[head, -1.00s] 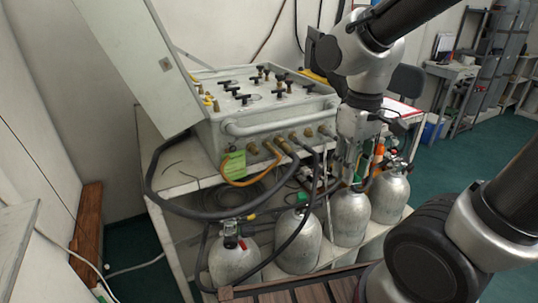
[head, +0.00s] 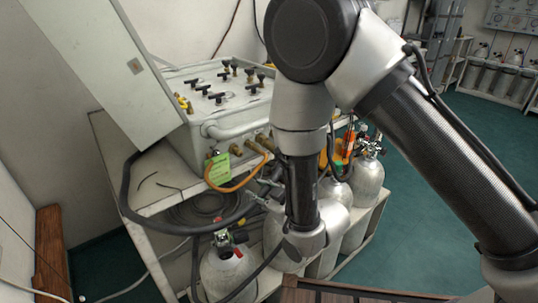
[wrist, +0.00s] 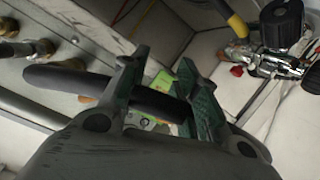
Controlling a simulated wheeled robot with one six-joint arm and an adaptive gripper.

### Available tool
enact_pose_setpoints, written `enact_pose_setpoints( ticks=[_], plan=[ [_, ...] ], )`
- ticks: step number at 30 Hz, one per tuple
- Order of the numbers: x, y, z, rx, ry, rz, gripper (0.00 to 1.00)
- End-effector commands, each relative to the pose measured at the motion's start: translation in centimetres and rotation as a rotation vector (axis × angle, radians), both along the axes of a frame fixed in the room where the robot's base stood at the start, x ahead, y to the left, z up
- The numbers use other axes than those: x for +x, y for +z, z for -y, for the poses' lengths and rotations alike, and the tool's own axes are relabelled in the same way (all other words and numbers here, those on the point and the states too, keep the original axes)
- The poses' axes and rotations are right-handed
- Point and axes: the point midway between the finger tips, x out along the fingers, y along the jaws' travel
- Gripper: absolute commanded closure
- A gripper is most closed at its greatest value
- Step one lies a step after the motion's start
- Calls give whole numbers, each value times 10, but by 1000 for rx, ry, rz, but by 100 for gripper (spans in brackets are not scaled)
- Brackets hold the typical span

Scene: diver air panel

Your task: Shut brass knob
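The air panel (head: 196,151) is a pale box with its lid raised, on a bench. Small yellow-brass knobs (head: 185,104) sit at its left edge. Brass fittings (head: 262,140) line its front, and they show at the left in the wrist view (wrist: 45,47). I cannot tell which brass part is the task's knob. In the wrist view my gripper (wrist: 158,75) has its two fingers apart.
Grey cylinders (head: 222,268) with valves stand on the shelf below the panel. A cylinder valve with a black knob (wrist: 282,22) is close at the right in the wrist view. An orange hose (head: 236,185) and a green tag (head: 219,168) hang at the panel front.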

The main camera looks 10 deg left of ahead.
Motion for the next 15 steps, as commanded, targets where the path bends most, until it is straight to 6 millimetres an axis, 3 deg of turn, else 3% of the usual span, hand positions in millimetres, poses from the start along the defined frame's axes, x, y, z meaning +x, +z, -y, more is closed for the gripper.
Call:
enact_pose_setpoints(
  ticks=[3, 6, 10, 15],
  plan=[
    [7, 42, -8, 121, 5, 141, 69],
    [9, 65, -9, 181, 7, 220, 69],
    [12, 78, -13, 212, 8, 268, 69],
    [28, 78, -32, 208, 9, 272, 69]
  ],
)
